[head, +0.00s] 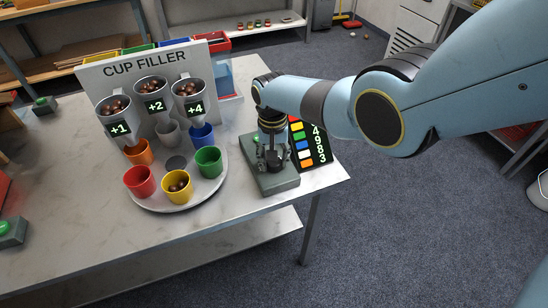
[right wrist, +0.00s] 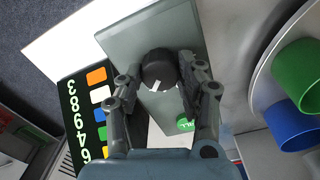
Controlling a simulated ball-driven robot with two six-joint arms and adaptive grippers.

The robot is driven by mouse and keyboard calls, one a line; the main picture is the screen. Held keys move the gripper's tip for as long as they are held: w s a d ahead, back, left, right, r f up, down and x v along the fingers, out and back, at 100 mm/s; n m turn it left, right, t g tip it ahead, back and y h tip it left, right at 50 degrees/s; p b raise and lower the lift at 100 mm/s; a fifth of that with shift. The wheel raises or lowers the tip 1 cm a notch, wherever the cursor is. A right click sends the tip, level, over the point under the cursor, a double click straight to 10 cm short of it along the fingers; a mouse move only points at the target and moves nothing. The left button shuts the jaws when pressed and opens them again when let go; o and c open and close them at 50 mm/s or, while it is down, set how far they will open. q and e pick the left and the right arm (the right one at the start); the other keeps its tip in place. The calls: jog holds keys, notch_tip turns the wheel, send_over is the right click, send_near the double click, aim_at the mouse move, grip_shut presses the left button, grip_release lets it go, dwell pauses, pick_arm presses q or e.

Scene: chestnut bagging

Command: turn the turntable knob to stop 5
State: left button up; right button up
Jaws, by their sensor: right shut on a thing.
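The dark round knob (right wrist: 160,68) sits on a grey-green base box (head: 283,184), with a pale pointer mark on it in the right wrist view. My right gripper (head: 271,161) reaches down over the box, and its two fingers close on the knob from both sides. The stop numbers cannot be read. The round pale turntable (head: 207,187) carries a red cup (head: 140,182), yellow cup (head: 177,187) with chestnuts in it, green cup (head: 208,162), blue cup (head: 202,136), orange cup (head: 139,152) and grey cup (head: 167,132). My left gripper is out of view.
The cup filler panel (head: 143,66) stands behind the turntable, with hoppers of chestnuts marked +1, +2 and +4. A black number card (head: 316,149) with coloured squares lies right of the knob box, near the table's right edge. Green buttons (head: 7,227) stand at the left.

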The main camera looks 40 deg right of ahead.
dwell(0.3)
jog(key=o, duration=1.2)
jog(key=shift+c, duration=0.2)
notch_tip(320, 180, up, 12)
jog(key=shift+w+a, duration=0.1)
